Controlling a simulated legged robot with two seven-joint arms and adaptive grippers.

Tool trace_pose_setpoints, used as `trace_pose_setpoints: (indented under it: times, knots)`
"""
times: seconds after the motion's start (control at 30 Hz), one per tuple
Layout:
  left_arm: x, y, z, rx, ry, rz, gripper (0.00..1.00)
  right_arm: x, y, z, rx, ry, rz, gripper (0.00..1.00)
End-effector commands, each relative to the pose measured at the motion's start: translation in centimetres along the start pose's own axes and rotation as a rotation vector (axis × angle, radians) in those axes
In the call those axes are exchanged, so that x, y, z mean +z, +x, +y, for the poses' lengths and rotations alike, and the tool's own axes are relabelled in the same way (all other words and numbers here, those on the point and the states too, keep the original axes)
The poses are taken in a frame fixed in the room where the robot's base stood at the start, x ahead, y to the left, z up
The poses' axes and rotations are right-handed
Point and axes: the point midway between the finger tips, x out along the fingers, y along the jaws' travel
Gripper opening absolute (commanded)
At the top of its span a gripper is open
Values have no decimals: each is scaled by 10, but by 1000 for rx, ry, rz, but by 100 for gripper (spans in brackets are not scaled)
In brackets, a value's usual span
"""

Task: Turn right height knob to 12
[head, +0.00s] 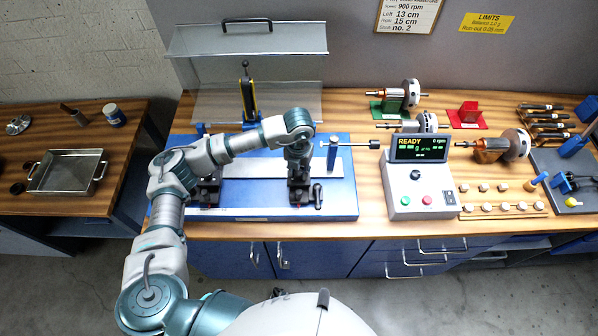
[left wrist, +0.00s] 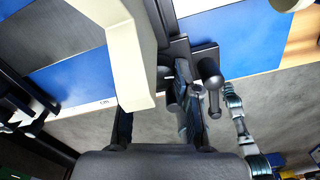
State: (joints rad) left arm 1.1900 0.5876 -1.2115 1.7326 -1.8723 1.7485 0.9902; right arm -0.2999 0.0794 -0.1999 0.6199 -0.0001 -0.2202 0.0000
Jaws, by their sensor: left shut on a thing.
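The blue balancing machine (head: 340,198) stands on the wooden bench, with a left support (head: 208,190) and a right support (head: 299,196) on its base. My left gripper (head: 300,172) is at the right support, pointing down and covering much of it. In the left wrist view, my left gripper (left wrist: 163,108) is shut on the right height knob, which is mostly hidden by the fingers and a pale part. A black lever (left wrist: 212,88) sits just right of the fingers, apart from them. The height scale reading cannot be made out. My right gripper is out of view.
The control box (head: 420,185) shows READY and 0 rpm, right of the machine. A setting sheet (head: 408,12) reads left 13 cm, right 15 cm. A clear guard (head: 215,100) stands behind. Rotors (head: 400,94) and tools lie at the right.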

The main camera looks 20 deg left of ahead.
Motion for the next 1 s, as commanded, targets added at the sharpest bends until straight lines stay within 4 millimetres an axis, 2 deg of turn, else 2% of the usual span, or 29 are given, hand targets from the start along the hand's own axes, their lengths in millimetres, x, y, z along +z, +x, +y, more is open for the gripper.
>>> trace_pose_setpoints:
  times: [0.6,0.63,0.7,1.0]
  knots:
    - [1,-2,0,0,39,-4,0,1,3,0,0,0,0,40]
    - [1,-2,1,0,38,-4,38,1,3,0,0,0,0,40]
    - [1,-2,0,0,38,-3,55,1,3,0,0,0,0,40]
    - [0,-1,0,0,39,-2,56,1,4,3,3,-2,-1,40]
